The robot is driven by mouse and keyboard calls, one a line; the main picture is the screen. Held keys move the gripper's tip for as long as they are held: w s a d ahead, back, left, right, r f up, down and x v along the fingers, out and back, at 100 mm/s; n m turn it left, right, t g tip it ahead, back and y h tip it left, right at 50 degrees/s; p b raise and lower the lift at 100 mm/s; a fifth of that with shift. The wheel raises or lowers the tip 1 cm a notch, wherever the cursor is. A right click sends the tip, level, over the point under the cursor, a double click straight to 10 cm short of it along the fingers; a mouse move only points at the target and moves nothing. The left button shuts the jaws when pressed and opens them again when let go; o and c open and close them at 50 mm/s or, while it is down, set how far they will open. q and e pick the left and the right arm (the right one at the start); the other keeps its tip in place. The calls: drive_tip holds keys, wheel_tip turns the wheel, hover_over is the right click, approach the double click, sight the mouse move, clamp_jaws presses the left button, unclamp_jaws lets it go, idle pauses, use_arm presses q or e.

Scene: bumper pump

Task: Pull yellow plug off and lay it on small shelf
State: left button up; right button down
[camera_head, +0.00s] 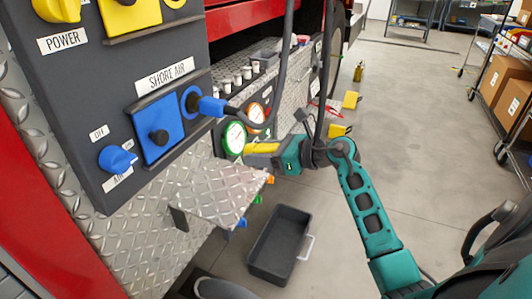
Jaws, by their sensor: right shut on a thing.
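My right gripper (262,154), on a teal arm, is shut on a yellow plug (262,147). It holds the plug in the air, apart from the panel, in front of the round gauges. A dark cable hangs down close to the gripper. The small shelf (205,190) is a diamond-plate ledge below and left of the gripper, and its top is bare. The yellow power panel (131,14) is at the top left, cut off by the picture edge. My left gripper is not in view.
A blue plug (209,105) with a cable sits at the shore air panel (160,129). A blue knob (116,158) is left of it. A black bin (279,243) stands on the floor beyond the shelf. Shelving with boxes (497,78) is at the right, with clear floor between.

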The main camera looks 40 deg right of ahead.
drive_tip(key=b, duration=0.2)
hover_over(235, 175)
drive_tip(key=s+d, duration=0.1)
drive_tip(key=s, duration=0.1)
drive_tip(key=shift+d+f, duration=0.15)
drive_tip(key=shift+f, duration=0.65)
drive_tip(key=b+x, duration=0.1)
drive_tip(key=x, duration=0.2)
drive_tip(key=shift+f+b, duration=0.45)
drive_tip(key=shift+f, duration=0.25)
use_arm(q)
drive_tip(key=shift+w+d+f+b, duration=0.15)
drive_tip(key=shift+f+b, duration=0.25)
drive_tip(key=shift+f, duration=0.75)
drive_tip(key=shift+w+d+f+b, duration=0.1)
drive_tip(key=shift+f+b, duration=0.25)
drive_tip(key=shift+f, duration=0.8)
use_arm(e)
drive_tip(key=shift+f, duration=1)
drive_tip(key=shift+c, duration=2.2)
unclamp_jaws()
drive_tip(key=shift+s, duration=0.1)
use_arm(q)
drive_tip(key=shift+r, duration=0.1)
